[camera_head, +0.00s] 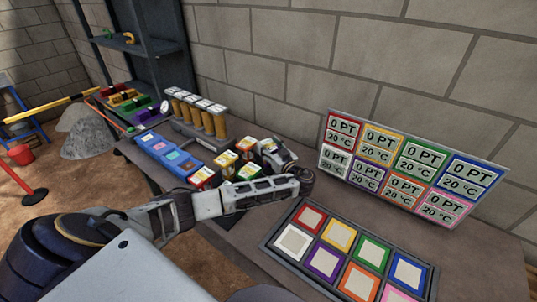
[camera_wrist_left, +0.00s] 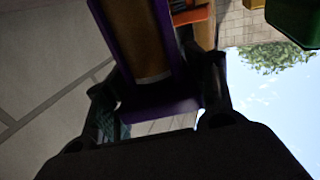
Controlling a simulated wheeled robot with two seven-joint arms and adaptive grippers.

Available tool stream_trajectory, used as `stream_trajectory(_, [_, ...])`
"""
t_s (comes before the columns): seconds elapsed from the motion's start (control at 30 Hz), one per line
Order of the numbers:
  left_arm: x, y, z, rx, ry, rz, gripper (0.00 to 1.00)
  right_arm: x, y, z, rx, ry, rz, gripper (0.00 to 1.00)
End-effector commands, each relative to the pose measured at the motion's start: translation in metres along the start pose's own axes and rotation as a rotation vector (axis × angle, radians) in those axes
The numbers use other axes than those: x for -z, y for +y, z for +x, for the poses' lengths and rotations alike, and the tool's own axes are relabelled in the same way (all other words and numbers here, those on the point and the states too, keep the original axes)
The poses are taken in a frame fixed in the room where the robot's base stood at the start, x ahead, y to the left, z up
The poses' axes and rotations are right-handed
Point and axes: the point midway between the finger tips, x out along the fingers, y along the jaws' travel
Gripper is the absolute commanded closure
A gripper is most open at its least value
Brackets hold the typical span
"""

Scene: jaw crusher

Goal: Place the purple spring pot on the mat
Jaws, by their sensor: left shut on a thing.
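My left gripper (camera_head: 277,152) reaches over the bench, near the small coloured pots and short of the display board. In the left wrist view its two fingers (camera_wrist_left: 160,100) are shut on the purple spring pot (camera_wrist_left: 157,107), which has a purple frame around a tan cylinder. In the head view I cannot make out the held pot behind the gripper and arm. A dark mat (camera_head: 262,247) with several coloured squares lies at the bench front right; one square is purple-edged (camera_head: 312,268). My right gripper is not in view.
Several red, yellow and green pots (camera_head: 203,177) stand beside the gripper, near a blue tray (camera_head: 165,152). A rack of tan cylinders (camera_head: 208,124) is behind them. A display board (camera_head: 402,168) stands behind the mat. A dark shelf (camera_head: 150,47) is at the back left.

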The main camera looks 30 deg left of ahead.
Motion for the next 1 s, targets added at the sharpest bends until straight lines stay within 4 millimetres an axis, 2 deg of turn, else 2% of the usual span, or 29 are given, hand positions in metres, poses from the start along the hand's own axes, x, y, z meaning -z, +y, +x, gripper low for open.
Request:
stream_trajectory(0.37, [-0.002, 0.000, 0.000, 0.000, 0.001, -0.001, 0.76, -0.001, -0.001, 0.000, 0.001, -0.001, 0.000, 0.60])
stream_trajectory(0.7, [-0.033, 0.001, 0.000, 0.000, 0.000, -0.001, 0.76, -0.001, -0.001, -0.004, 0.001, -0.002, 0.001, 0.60])
stream_trajectory(1.0, [-0.037, 0.000, 0.000, -0.001, 0.001, -0.002, 0.76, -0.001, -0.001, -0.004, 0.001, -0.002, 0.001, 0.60])
